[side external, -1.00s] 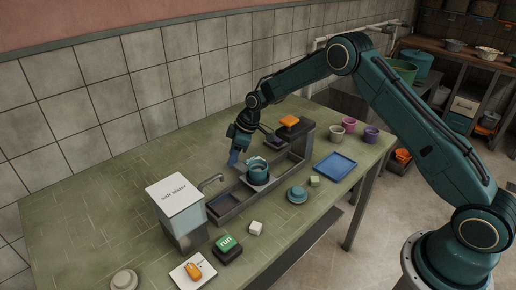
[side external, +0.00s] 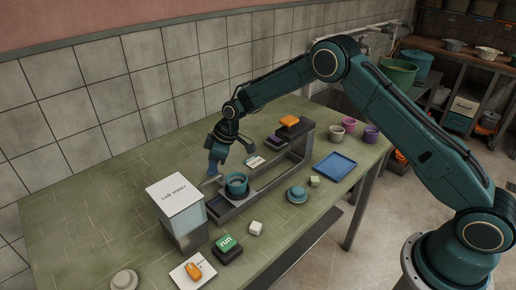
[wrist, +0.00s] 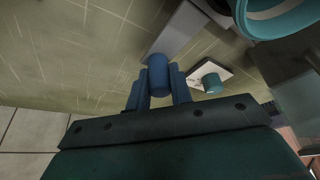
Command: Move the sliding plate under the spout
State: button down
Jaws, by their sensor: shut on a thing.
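The teal cup (side external: 237,189) stands upright on the sliding plate, near the left end of the grey rail frame (side external: 283,176) in the side view. The plate is mostly hidden beneath it. My gripper (side external: 213,172) is just left of and behind the cup. Its blue fingers are shut on a blue cylindrical handle (wrist: 158,74), clear in the wrist view; its join to the plate is hard to see. The cup's rim (wrist: 285,22) shows at the wrist view's top right. The spout (side external: 206,183) beside the white-topped tank (side external: 176,194) is partly hidden by my gripper.
A green run button (side external: 226,243) and an orange switch (side external: 193,270) are at the front. A white cube (side external: 256,228), a teal lidded dish (side external: 297,194) and a blue tray (side external: 335,167) lie right of the rail. An orange block (side external: 289,121) sits at the rail's far end.

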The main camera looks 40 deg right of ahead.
jog(key=a, duration=0.5)
jog(key=shift+a+r, duration=0.1)
jog(key=shift+a, duration=0.1)
jog(key=c, duration=1.3)
grip_release()
jog(key=shift+o, duration=0.2)
jog(key=shift+d+r, duration=0.1)
jog(key=shift+s+d+r, duration=0.1)
jog(key=shift+r, duration=0.1)
jog(key=v, duration=1.3)
